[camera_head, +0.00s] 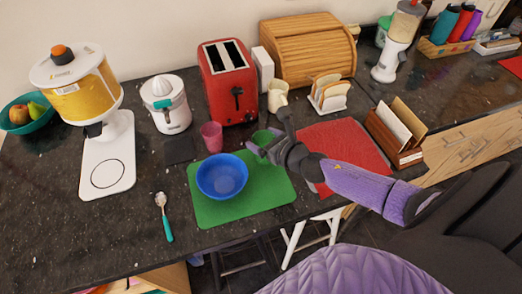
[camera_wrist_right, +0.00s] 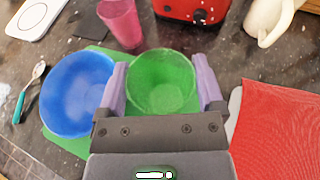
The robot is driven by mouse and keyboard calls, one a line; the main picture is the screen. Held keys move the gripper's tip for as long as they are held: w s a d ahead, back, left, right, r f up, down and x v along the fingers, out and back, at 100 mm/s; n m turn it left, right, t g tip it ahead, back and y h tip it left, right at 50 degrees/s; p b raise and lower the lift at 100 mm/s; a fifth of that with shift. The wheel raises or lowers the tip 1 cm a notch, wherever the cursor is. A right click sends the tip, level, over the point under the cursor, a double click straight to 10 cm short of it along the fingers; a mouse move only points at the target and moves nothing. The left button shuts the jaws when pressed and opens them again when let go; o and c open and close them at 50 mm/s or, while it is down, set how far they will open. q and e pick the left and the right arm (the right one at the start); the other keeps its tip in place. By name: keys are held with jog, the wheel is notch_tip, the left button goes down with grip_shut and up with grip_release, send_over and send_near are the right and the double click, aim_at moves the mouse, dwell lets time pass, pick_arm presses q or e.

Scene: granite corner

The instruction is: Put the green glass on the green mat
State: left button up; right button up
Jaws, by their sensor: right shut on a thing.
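The green glass (camera_head: 262,138) is at the back right part of the green mat (camera_head: 240,208) in the head view. My right gripper (camera_head: 268,143) is shut on it. In the wrist view the green glass (camera_wrist_right: 161,82) stands between the two purple fingers, its open rim facing the camera. I cannot tell whether its base touches the mat or hangs just above it. A blue bowl (camera_head: 222,177) sits on the left part of the mat, left of the glass. My left gripper is not in view.
A pink cup (camera_head: 212,137) stands behind the bowl, and a red toaster (camera_head: 228,82) behind that. A red mat (camera_head: 345,150) lies to the right, with a letter holder (camera_head: 395,140) beyond it. A spoon (camera_head: 163,217) lies left of the green mat. The mat's front right is bare.

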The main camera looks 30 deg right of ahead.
notch_tip(320, 180, down, 4)
jog(key=shift+r+b, duration=0.25)
jog(key=shift+b, duration=0.7)
jog(key=shift+r, duration=0.3)
jog(key=shift+f, duration=0.1)
jog(key=o, duration=1.1)
